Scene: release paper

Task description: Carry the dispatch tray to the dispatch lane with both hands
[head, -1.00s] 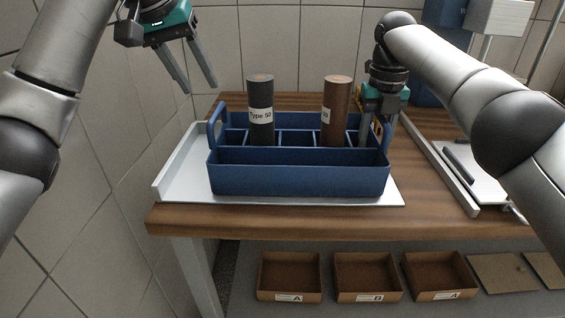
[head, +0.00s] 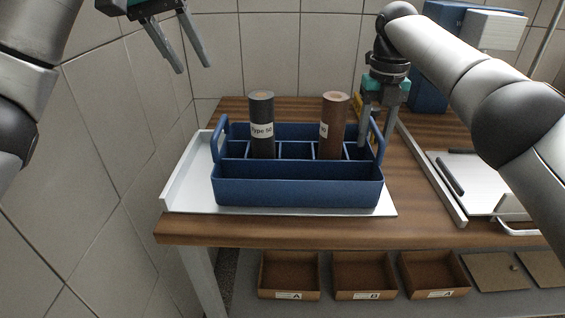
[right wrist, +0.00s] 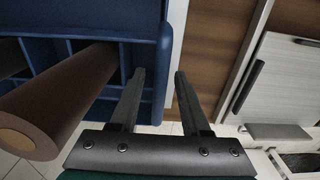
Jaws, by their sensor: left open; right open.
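The blue dispatch tray (head: 298,193) stands in the head view on a pale metal plate at the left of the wooden bench. It has compartments and an upright handle at each end. A dark cylinder labelled Type 50 (head: 262,113) and a brown cylinder (head: 334,112) stand in its compartments. My right gripper (head: 376,143) is open at the tray's right handle (head: 377,142); in the right wrist view the tray's end (right wrist: 163,60) lies by the open fingers, and their exact contact cannot be told. My left gripper (head: 193,68) is open and empty, above and left of the tray.
The pale metal plate (head: 185,188) has a raised left edge. A metal rail (head: 432,178) and a white board (head: 470,185) lie to the right. Several cardboard boxes (head: 290,277) sit on the shelf below. A tiled wall stands behind and left.

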